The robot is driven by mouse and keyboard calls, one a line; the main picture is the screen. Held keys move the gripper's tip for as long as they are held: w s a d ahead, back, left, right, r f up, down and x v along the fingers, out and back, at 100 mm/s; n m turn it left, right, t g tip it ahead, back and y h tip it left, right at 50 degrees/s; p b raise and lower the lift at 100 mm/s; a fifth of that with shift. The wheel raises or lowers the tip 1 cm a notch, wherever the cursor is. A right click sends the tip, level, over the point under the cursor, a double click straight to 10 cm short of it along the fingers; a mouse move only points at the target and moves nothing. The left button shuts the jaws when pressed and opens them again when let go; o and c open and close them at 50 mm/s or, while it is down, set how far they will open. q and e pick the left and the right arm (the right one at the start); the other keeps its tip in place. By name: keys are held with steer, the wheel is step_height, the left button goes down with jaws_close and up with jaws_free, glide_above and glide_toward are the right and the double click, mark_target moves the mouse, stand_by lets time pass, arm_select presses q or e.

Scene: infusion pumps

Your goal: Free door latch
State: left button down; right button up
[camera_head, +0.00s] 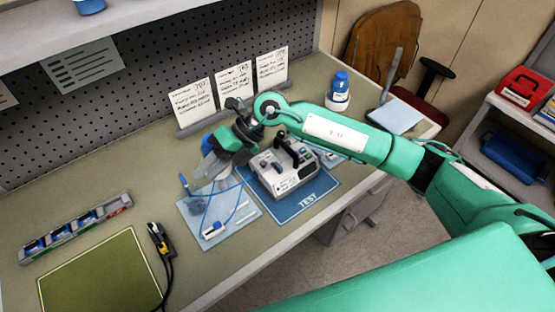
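A grey-white infusion pump (284,174) with a black carrying handle stands on a blue mat marked TEST (308,200). Its door latch is too small to make out. My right arm, green, reaches in from the right behind the pump. My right gripper (206,166) is just left of the pump, above a light blue sheet, pointing down and left. Its fingers are small and overlap, so I cannot tell whether they are open or shut. My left gripper is not in view.
The light blue sheet (234,230) holds blue tubing and a small white part. A blue-capped bottle (339,92) and upright cards (233,87) stand behind. A grey rack (75,227), a green mat (102,277) and a black-yellow tool (158,240) lie left. The table's front edge is clear.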

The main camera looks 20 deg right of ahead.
steer(key=w+d+f+t+h, duration=0.1)
steer(key=w+d+f+h, duration=0.1)
steer(key=w+d+h, duration=0.45)
steer(key=m+t+h, duration=0.1)
steer(key=h, duration=0.3)
glide_above(278, 165)
step_height(278, 165, down, 12)
steer(key=p, duration=0.5)
steer(key=shift+w+p, duration=0.1)
steer(key=shift+p, duration=0.3)
steer(key=shift+f, duration=0.35)
jaws_close()
